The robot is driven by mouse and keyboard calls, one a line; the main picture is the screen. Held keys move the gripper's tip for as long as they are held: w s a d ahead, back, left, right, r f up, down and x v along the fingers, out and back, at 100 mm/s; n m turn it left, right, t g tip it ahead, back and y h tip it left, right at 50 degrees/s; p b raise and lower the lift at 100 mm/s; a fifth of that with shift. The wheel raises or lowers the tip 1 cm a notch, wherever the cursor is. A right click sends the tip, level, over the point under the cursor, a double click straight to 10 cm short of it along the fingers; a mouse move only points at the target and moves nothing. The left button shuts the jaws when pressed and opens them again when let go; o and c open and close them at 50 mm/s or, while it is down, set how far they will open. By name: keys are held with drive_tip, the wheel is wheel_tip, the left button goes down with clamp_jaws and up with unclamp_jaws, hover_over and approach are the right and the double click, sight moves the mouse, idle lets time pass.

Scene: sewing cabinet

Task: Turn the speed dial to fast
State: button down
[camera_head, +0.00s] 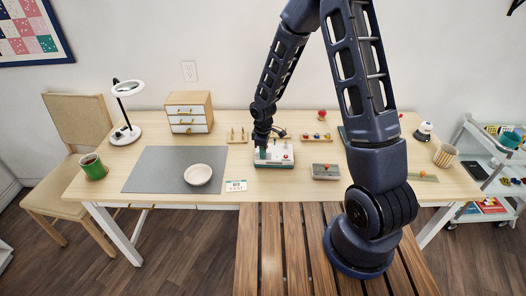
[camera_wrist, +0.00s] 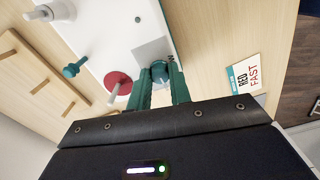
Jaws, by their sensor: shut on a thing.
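A white sewing unit (camera_head: 274,160) sits on the table under my gripper; it fills the upper middle of the wrist view (camera_wrist: 105,30). My gripper (camera_wrist: 160,74) points down at it and its teal fingers are shut on a round teal dial (camera_wrist: 159,70). The dial sits on a grey square plate (camera_wrist: 150,48). The fingers hide its sides, and I cannot tell its setting. In the head view my gripper (camera_head: 262,152) is at the unit's left side. A card reading "RED" and "FAST" (camera_wrist: 244,76) lies beside the unit; it also shows in the head view (camera_head: 236,186).
Near the dial are a red disc (camera_wrist: 118,84) with a pale pin, a teal knob (camera_wrist: 75,69) and a white post (camera_wrist: 48,11). A pegged wooden board (camera_wrist: 28,86) lies beside the unit. A bowl (camera_head: 198,175) and a grey box (camera_head: 325,172) flank it.

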drive_tip(key=m, duration=1.1)
drive_tip(key=shift+m, duration=2)
drive_tip(key=c, duration=1.3)
unclamp_jaws()
wheel_tip(320, 180, up, 11)
drive_tip(key=shift+f, duration=0.1)
